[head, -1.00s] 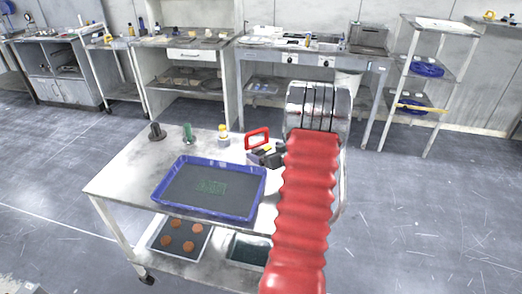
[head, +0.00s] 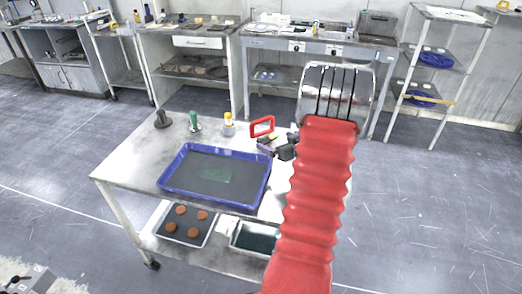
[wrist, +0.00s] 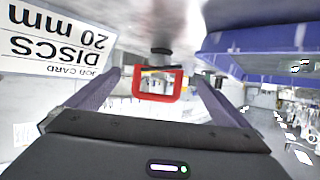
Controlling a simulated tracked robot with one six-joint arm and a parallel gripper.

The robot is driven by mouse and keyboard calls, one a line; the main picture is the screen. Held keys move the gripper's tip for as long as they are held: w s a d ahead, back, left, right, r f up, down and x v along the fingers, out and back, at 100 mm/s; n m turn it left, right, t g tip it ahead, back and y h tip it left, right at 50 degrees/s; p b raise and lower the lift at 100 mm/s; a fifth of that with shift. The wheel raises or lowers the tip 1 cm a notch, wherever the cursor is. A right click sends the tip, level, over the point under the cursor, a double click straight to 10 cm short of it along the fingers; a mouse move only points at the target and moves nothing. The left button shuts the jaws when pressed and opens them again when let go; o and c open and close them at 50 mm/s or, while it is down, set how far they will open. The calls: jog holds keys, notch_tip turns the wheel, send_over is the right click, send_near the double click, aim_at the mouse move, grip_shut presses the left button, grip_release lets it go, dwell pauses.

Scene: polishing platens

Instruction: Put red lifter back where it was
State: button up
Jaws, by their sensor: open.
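The red lifter (head: 262,127), a red square frame, stands upright at the back right of the white table, right of a yellow-capped bottle. My gripper (head: 279,148) is just right of and nearer than the lifter, low over the table. In the wrist view the red frame (wrist: 159,97) shows in the gap between my two spread fingers, near their tips. The fingers do not appear to touch it. My gripper is open and empty. The lifter's lower part is hard to make out.
A blue tray (head: 215,202) with a dark floor fills the table's front middle. A dark peg (head: 162,121), a green-topped piece (head: 195,123) and the yellow-capped bottle (head: 229,126) line the back edge. A job card (wrist: 58,40) shows in the wrist view.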

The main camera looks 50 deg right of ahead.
jog(key=w+a+r+g+h, duration=0.1)
jog(key=w+a+r+g, duration=0.1)
jog(key=w+a+r, duration=0.65)
jog(key=s+a+r+n+g, duration=0.1)
jog(key=a+r, duration=0.4)
jog(key=a, duration=0.2)
jog(key=a+r+g, duration=0.1)
jog(key=a+r, duration=0.4)
jog(key=a, duration=0.3)
jog(key=s+a+n+g+y, duration=0.1)
jog(key=s+a+y, duration=0.1)
jog(key=s+a, duration=0.4)
jog(key=s+a+n+g+y, duration=0.1)
jog(key=s+a, duration=0.5)
jog(key=a, duration=0.9)
jog(key=s+a+n+y, duration=0.1)
jog(key=s+a+y, duration=0.2)
jog(key=s+a, duration=0.4)
jog(key=a, duration=0.3)
jog(key=shift+a+r+g, duration=0.15)
jog(key=shift+a+g, duration=0.15)
jog(key=shift+g, duration=0.1)
jog(key=shift+s, duration=0.1)
